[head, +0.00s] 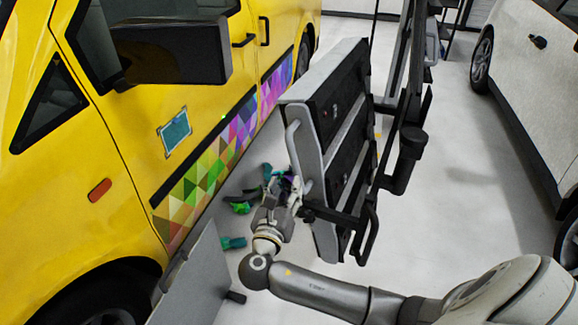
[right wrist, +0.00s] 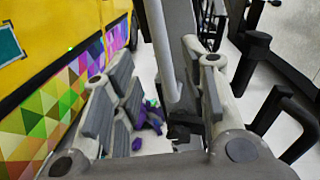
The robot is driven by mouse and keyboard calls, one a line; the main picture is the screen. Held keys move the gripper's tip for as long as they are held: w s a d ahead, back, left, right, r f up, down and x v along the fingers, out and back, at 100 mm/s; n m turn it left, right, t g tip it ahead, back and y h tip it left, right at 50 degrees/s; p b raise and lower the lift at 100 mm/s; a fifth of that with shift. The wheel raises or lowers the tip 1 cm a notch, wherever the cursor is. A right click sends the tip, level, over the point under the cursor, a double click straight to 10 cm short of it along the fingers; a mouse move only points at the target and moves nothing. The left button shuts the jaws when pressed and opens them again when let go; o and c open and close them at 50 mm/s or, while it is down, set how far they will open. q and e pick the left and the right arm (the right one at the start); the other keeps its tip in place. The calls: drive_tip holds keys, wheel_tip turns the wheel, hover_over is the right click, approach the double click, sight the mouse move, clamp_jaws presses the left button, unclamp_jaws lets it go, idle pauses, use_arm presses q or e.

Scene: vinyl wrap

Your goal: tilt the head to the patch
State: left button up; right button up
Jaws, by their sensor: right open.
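The patch (head: 175,132) is a small teal rectangle with a pale edge on the yellow van's door; part of it shows at the left edge of the right wrist view (right wrist: 8,43). The head (head: 331,150) is a large grey and black panel unit on a stand, right of the van, with a grey bar handle (head: 293,150) on its near side. My right gripper (head: 283,187) is open at the lower end of this handle. In the right wrist view the grey bar (right wrist: 161,50) runs between the spread fingers; contact cannot be told. My left gripper is not in view.
The yellow van (head: 130,160) fills the left, with a colourful triangle-pattern strip (head: 207,160) along its side. A grey panel (head: 195,280) stands low beside it. Coloured scraps (head: 240,205) lie on the floor.

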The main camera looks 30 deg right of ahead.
sight(294, 166)
drive_tip(key=x, duration=1)
drive_tip(key=shift+w+d+f, duration=0.1)
drive_tip(key=shift+w+d, duration=0.15)
drive_tip(key=shift+d, duration=0.05)
clamp_jaws()
